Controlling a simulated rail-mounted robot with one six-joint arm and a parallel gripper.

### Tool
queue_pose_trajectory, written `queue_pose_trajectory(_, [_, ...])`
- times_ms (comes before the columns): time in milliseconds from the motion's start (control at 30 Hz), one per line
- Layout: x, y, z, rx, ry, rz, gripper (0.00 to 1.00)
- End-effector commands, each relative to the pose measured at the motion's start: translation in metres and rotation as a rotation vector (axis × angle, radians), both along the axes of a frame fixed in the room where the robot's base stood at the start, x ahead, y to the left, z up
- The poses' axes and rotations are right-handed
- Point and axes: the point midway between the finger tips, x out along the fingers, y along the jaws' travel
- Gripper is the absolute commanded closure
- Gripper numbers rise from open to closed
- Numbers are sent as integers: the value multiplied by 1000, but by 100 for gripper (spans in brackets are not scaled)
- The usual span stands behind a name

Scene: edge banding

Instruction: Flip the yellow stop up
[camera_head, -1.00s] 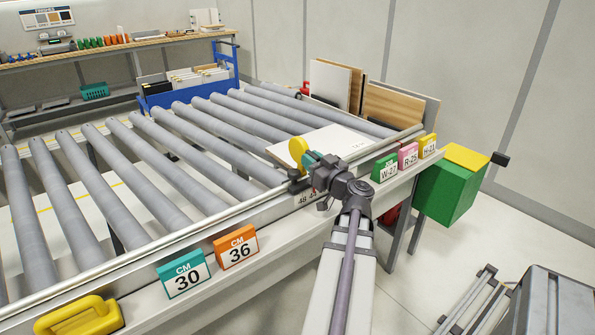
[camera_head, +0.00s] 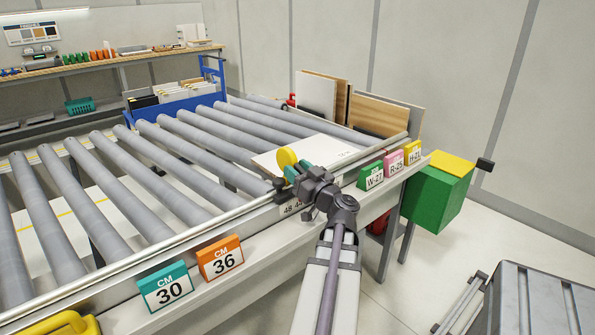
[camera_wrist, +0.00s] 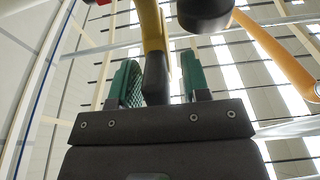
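The yellow stop (camera_head: 287,157) shows as a round yellow end above the near rail, by the 48 mark, with part of it hidden behind my gripper. My gripper (camera_head: 294,172) is at the stop from the near side. In the wrist view, a yellow bar with a dark lower end (camera_wrist: 155,50) stands between the green fingers of my gripper (camera_wrist: 160,85).
A white panel (camera_head: 305,153) lies on the rollers behind the stop. Number tags, teal 30 (camera_head: 166,288) and orange 36 (camera_head: 221,258), stand along the near rail. A green box (camera_head: 437,200) is at right. An orange curved bar (camera_wrist: 277,55) shows in the wrist view.

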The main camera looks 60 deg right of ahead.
Motion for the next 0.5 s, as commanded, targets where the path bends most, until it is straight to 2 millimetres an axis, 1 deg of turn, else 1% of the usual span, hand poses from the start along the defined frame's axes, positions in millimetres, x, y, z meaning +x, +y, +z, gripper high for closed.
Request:
queue_pose_trajectory(167, [0, 0, 0, 0, 0, 0, 57])
queue_pose_trajectory(267, [0, 0, 5, 0, 1, 0, 57])
queue_pose_trajectory(367, [0, 0, 20, 0, 1, 0, 57])
queue_pose_trajectory(467, [0, 0, 43, 0, 1, 0, 57])
queue_pose_trajectory(500, [0, 0, 54, 0, 0, 0, 57])
